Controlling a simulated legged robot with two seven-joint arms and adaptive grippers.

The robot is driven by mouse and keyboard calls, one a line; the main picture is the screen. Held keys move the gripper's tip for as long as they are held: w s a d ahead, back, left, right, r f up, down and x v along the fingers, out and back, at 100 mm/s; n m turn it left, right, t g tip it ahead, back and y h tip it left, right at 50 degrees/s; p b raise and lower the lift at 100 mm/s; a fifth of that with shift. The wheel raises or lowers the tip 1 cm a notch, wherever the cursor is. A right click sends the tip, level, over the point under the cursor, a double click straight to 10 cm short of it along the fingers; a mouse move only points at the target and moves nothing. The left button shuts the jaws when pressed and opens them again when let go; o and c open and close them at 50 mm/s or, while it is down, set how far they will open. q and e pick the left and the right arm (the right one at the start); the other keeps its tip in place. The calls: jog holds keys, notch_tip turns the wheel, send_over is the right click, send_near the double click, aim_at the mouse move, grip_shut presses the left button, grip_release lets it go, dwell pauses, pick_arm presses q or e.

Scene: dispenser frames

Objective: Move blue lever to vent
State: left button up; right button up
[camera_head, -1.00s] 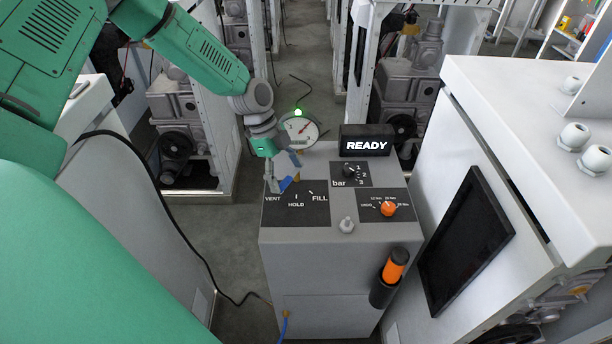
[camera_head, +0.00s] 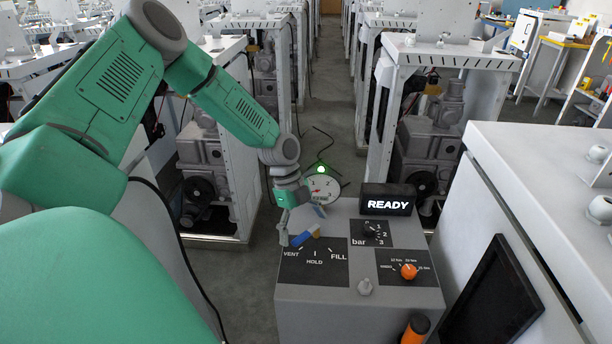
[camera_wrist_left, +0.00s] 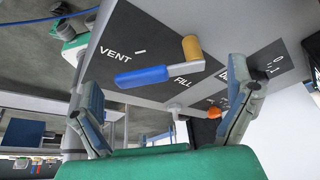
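The blue lever (camera_head: 303,236) is on the dispenser's VENT/HOLD/FILL panel (camera_head: 315,274). In the head view its blue handle points left, towards the VENT side, from a brass-coloured hub. The wrist view shows the blue lever (camera_wrist_left: 155,75) and its hub (camera_wrist_left: 193,50) clearly, ahead of the fingers. My left gripper (camera_head: 300,225) is over the back left of the panel, close to the lever. Its fingers are spread wide in the wrist view (camera_wrist_left: 165,95), with nothing gripped between them. My right gripper is not in view.
A READY display (camera_head: 388,200), a bar knob (camera_head: 370,230) and an orange knob (camera_head: 408,271) are on the dispenser's right side. A pressure gauge (camera_head: 322,188) with a lit green lamp (camera_head: 321,170) stands behind the panel. A white cabinet (camera_head: 545,160) stands at right.

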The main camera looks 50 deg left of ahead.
pick_arm(q)
jog(key=shift+a, duration=0.2)
jog(key=v, duration=1.1)
jog(key=shift+a+r, duration=0.25)
jog(key=shift+a, duration=0.05)
jog(key=shift+d, duration=0.1)
